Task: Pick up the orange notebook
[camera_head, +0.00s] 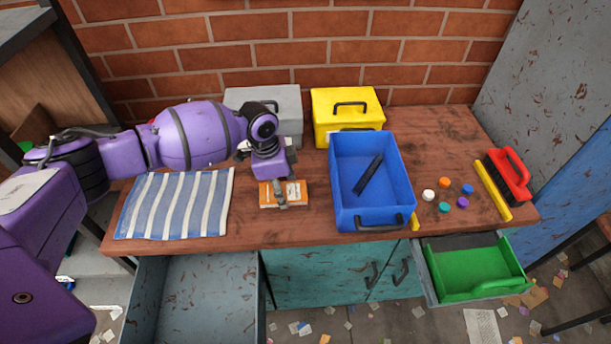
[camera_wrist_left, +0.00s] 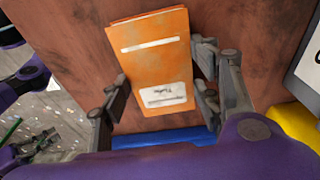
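The orange notebook (camera_head: 266,197) lies on the wooden table between the striped cloth and the blue bin. It has a white stripe and a white label, seen close up in the left wrist view (camera_wrist_left: 158,66). My left gripper (camera_head: 281,194) is right over it, pointing down. In the left wrist view my left gripper (camera_wrist_left: 163,92) is open, with one finger on each side of the notebook. A narrow gap shows at the right finger; I cannot tell whether the left finger touches. A dark jointed part at the lower left of that view may be my right gripper; its fingers are unclear.
A blue bin (camera_head: 346,213) holding a dark bar stands right of the notebook. A striped cloth (camera_head: 160,205) lies left. A grey box (camera_head: 236,98) and a yellow box (camera_head: 335,108) stand behind. Several coloured caps and a red brush (camera_head: 512,175) lie at the right. An open drawer holds a green tray (camera_head: 470,275).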

